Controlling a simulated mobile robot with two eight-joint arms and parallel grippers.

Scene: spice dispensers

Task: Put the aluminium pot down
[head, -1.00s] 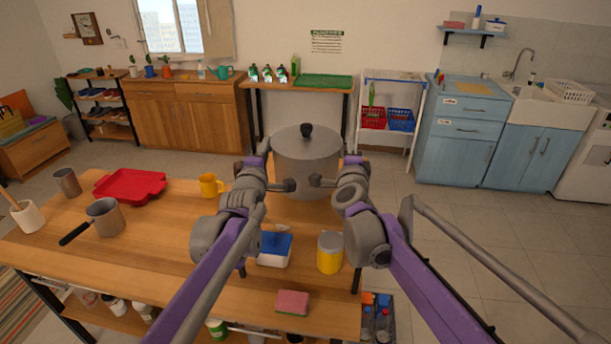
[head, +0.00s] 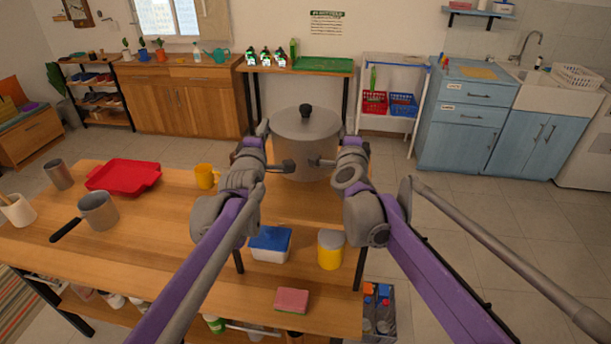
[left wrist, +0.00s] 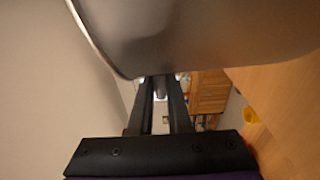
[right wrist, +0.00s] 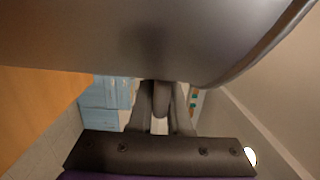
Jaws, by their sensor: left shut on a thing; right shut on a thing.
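The aluminium pot (head: 305,148) is grey, lidded with a black knob, and upright between my two grippers at the far end of the wooden table (head: 190,255). My left gripper (head: 266,133) is shut on the pot's left handle, and my right gripper (head: 345,135) is shut on its right handle. The pot's wall fills the top of the left wrist view (left wrist: 190,35) and of the right wrist view (right wrist: 150,40). My arms partly hide the pot's sides. I cannot tell whether its base touches the table.
Bare tabletop lies left of the pot, around the mug.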

